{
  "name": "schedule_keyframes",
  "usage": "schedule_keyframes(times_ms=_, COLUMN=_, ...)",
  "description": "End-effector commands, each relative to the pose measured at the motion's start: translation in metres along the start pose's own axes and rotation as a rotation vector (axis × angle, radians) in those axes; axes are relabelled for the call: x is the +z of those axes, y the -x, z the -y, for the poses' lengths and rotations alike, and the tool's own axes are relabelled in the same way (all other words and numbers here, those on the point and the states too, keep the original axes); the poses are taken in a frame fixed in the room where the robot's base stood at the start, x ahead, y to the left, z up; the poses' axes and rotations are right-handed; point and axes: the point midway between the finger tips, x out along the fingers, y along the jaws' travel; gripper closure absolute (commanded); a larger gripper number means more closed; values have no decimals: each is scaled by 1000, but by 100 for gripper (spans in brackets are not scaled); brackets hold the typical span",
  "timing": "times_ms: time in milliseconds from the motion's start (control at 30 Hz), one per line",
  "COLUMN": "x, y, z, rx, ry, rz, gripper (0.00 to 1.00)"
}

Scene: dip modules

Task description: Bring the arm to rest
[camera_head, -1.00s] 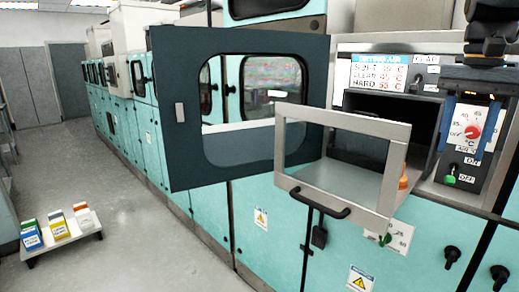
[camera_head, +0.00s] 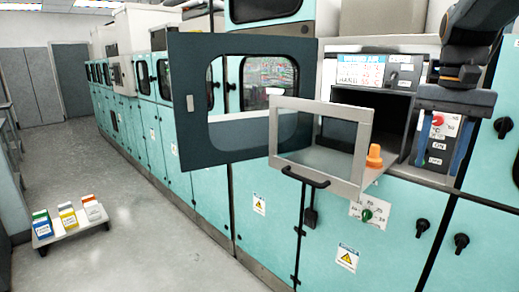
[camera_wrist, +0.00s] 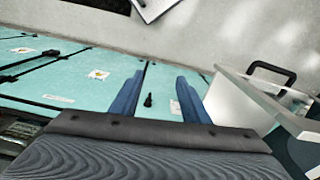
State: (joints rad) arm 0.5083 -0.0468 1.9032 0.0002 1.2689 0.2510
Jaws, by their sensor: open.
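My gripper (camera_head: 438,165) hangs at the right of the head view, its two blue fingers apart with nothing between them. In the picture it overlaps a panel with a red dial (camera_head: 438,121); I cannot tell the gap. In the wrist view the gripper (camera_wrist: 160,88) also shows open and empty, above teal cabinet fronts. The arm (camera_head: 482,30) rises from it at the upper right. A grey framed drawer with a window (camera_head: 364,150) stands pulled out left of the gripper, apart from it. It also shows in the wrist view (camera_wrist: 240,103).
A dark windowed door (camera_head: 190,135) stands open left of the drawer. Black knobs (camera_head: 422,227) stick out below. A low white stand (camera_head: 75,236) with small boxes is on the floor at left. The floor (camera_head: 150,220) between is clear.

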Motion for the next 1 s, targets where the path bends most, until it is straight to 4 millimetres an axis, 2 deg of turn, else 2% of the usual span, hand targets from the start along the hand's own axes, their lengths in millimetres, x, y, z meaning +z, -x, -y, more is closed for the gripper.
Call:
schedule_keyframes(times_ms=233, x=18, y=-58, z=40, rx=-6, ry=143, rz=-13, gripper=58)
schedule_keyframes(times_ms=367, x=39, y=-100, z=66, rx=-11, ry=252, rz=-24, gripper=58)
schedule_keyframes(times_ms=467, x=68, y=-142, z=90, rx=-18, ry=370, rz=-38, gripper=58)
schedule_keyframes(times_ms=500, x=83, y=-162, z=100, rx=-21, ry=426, rz=-45, gripper=58)
schedule_keyframes(times_ms=600, x=122, y=-204, z=117, rx=-31, ry=557, rz=-63, gripper=58)
schedule_keyframes(times_ms=700, x=154, y=-233, z=124, rx=-40, ry=659, rz=-80, gripper=58)
schedule_keyframes(times_ms=800, x=175, y=-251, z=126, rx=-46, ry=725, rz=-92, gripper=58)
schedule_keyframes(times_ms=1000, x=185, y=-260, z=125, rx=-51, ry=761, rz=-102, gripper=58)
